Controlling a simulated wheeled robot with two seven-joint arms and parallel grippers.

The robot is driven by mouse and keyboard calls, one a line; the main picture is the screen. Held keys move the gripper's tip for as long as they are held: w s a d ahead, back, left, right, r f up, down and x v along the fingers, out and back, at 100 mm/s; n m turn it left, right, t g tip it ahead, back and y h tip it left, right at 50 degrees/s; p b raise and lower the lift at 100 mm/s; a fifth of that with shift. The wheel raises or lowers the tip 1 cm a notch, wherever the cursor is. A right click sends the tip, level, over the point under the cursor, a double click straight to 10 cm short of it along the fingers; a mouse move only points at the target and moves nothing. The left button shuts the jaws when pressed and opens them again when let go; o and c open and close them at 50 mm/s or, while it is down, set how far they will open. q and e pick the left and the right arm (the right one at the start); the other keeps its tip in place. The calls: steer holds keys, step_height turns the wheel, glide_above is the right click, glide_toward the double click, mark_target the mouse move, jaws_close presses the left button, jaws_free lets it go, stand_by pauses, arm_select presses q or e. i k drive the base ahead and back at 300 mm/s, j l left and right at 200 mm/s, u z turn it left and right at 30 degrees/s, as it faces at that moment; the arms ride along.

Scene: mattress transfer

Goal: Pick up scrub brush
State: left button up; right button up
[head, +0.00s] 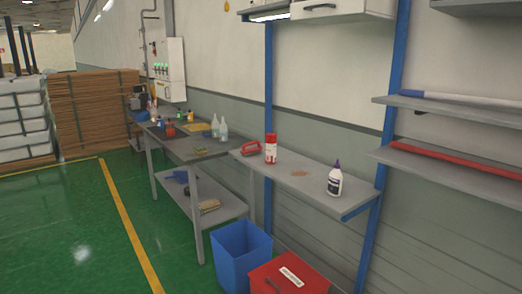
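A red object with an arched handle (251,149), which looks like the scrub brush, lies at the left end of the grey wall bench (325,187). It is small in the head view, and its bristles cannot be made out. A red and white canister (270,148) stands close to its right. Neither of my grippers shows in the head view.
A white bottle with a dark cap (335,180) stands at the bench's right. A blue bin (241,254) and a red box (289,277) are on the floor in front. A cluttered table (180,148) adjoins on the left. Green floor at left is open.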

mark_target(256, 149)
steer(key=i+j+z, duration=0.15)
steer(key=j, duration=0.15)
steer(key=i+j+z, duration=0.1)
steer(key=j, duration=0.25)
steer(key=i+j+z, duration=0.15)
steer(key=j, duration=0.2)
steer(key=j+z, duration=0.1)
steer(key=j, duration=0.25)
steer(key=i+j+z, duration=0.25)
steer(key=i+j, duration=0.15)
steer(key=j, duration=0.25)
steer(key=i+j+z, duration=0.15)
steer(key=j, duration=0.15)
steer(key=i+j+z, duration=0.1)
steer(key=j, duration=0.25)
steer(key=i+j+z, duration=0.15)
steer(key=j, duration=0.25)
steer(key=i+j+z, duration=0.35)
steer(key=i+j, duration=0.65)
steer(key=j, duration=0.1)
